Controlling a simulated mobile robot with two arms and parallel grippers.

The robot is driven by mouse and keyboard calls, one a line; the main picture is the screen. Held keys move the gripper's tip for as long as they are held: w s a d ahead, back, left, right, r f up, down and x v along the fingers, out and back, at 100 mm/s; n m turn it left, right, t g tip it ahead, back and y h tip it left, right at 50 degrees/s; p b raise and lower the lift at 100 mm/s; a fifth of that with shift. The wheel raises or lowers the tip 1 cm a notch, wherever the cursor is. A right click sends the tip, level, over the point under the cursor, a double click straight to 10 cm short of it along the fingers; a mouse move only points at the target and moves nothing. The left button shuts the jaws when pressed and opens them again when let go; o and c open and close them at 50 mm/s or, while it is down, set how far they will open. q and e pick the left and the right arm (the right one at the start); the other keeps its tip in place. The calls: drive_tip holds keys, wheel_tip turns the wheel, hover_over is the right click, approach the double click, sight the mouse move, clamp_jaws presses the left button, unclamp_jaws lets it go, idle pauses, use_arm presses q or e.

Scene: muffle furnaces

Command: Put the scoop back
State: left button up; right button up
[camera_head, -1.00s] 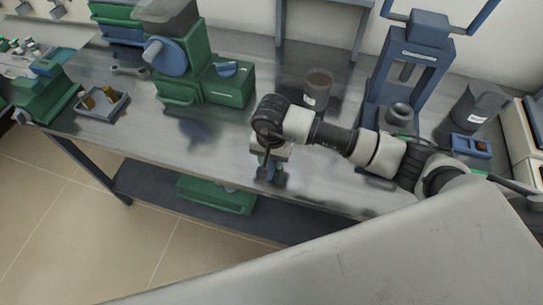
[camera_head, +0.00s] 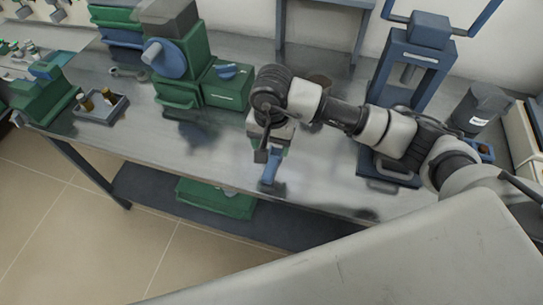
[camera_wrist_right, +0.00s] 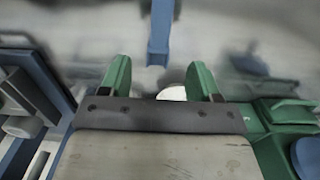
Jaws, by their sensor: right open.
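My right gripper (camera_head: 272,148) points down over the front middle of the steel bench. In the right wrist view its two green fingers (camera_wrist_right: 160,78) stand apart with a gap between them. A blue bar (camera_head: 270,168), which looks like the scoop's handle, is just in front of the gripper toward the bench's front edge. It also shows in the right wrist view (camera_wrist_right: 160,32), ahead of the fingertips and not gripped. A small white shape (camera_wrist_right: 172,93) shows between the fingers; I cannot tell what it is. The scoop's bowl cannot be made out. My left gripper is out of view.
A green machine with a blue wheel (camera_head: 168,57) stands left of the gripper. A blue press frame (camera_head: 416,62) stands right, partly behind my arm. A dark jar (camera_head: 478,103) is at far right. A small tray (camera_head: 101,108) with bottles is at left.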

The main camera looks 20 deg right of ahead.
drive_tip(key=shift+r, duration=2.3)
